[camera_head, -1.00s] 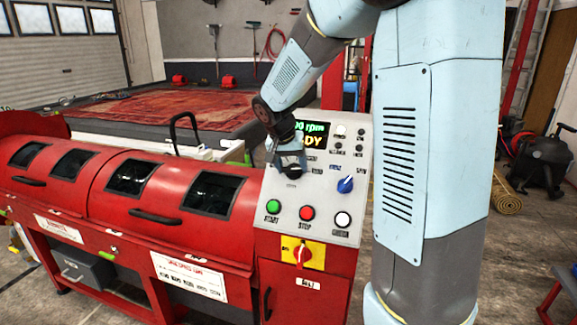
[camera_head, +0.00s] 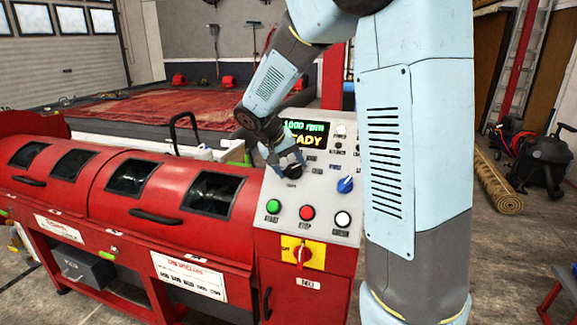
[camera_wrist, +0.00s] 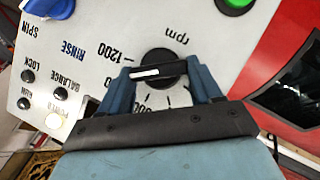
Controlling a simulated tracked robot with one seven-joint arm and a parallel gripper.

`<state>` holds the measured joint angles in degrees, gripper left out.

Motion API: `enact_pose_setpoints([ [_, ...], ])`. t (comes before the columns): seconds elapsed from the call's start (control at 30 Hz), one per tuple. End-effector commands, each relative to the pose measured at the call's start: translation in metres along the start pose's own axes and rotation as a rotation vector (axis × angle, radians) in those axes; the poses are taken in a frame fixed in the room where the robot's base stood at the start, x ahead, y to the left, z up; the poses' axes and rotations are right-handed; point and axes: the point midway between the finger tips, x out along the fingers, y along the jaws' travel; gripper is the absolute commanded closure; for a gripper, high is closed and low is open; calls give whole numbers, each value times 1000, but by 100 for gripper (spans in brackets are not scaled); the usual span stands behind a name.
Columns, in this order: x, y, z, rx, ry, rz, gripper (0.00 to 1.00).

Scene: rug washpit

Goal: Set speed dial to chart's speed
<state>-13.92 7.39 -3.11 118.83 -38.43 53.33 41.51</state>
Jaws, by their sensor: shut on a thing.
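The speed dial (camera_wrist: 158,65) is a black knob with a white bar on a scale marked in rpm, with 1200 legible beside it in the wrist view. My gripper (camera_wrist: 162,78) is shut on it, one blue finger on each side. In the head view my gripper (camera_head: 287,163) is at the panel and mostly hides the dial. The green display (camera_head: 304,128) reads 1000 rpm, with READY below, partly covered by my arm. The white chart card (camera_head: 188,275) is on the red machine's front; its figures are too small to read.
The grey control panel (camera_head: 316,218) also bears a blue selector knob (camera_head: 345,185), green (camera_head: 273,206), red (camera_head: 307,212) and white (camera_head: 342,219) buttons. A red-handled switch on a yellow plate (camera_head: 302,252) sits below. The red drum machine (camera_head: 130,220) extends left.

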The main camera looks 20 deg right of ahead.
Motion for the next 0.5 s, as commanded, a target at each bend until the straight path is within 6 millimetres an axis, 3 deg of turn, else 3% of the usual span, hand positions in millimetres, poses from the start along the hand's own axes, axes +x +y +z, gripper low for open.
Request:
enact_pose_setpoints([
  [0.5, 0, -8, 0, -441, 6, 219, 67],
])
